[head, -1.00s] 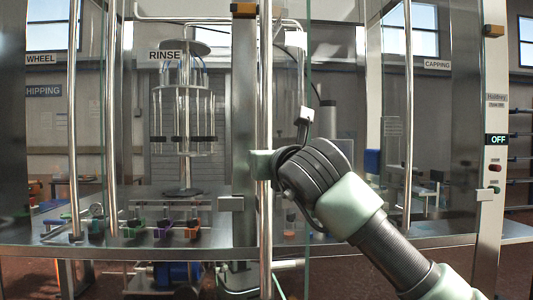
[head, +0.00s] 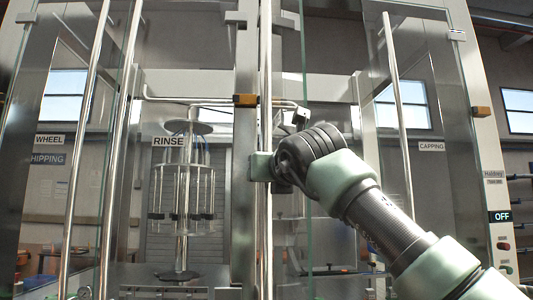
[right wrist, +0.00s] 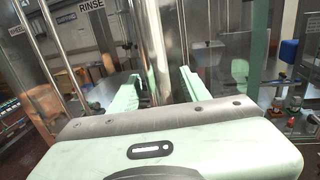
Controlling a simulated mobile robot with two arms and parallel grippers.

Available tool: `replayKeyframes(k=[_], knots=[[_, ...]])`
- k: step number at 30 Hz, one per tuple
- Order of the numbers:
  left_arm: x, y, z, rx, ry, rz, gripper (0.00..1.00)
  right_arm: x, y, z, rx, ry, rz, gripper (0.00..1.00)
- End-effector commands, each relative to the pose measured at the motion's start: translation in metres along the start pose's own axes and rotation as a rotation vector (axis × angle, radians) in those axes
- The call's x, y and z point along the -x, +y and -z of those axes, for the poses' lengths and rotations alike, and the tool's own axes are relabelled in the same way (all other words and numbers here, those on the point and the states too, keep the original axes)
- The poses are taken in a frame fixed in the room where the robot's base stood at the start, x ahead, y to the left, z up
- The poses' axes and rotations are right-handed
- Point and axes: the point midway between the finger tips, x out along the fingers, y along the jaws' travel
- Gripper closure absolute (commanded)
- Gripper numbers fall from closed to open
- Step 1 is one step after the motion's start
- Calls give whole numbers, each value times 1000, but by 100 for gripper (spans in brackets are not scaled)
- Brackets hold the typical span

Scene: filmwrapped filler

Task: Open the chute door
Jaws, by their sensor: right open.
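Tall glass door panels front the machine. One has a long vertical steel bar handle (head: 266,90) near the middle of the head view; no label marks which door is the chute door. My right gripper (head: 262,165) is at this bar, coming in from the right. In the right wrist view its two pale green fingers (right wrist: 160,80) stand apart, with the steel bar (right wrist: 152,40) between them. The fingers are open, and I cannot tell whether either touches the bar. The door's glass edge (head: 305,90) runs just right of the bar. My left gripper is not in view.
Behind the glass are a RINSE sign (head: 168,141) and a rinse carousel (head: 181,195). More vertical bars (head: 120,130) stand at left, and another (head: 398,120) at right. A right post carries an OFF display (head: 500,217) and buttons. An orange block (head: 246,100) sits above my gripper.

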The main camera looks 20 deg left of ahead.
Motion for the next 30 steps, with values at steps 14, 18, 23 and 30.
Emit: replayKeyframes(k=[14,18,23,30], knots=[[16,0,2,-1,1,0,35,-1,0,-28,0,0,0,53],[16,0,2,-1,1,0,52,0,0,-28,0,0,0,53],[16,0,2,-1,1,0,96,0,0,-28,0,0,0,53],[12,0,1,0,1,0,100,8,13,-44,-15,-68,-51,53]])
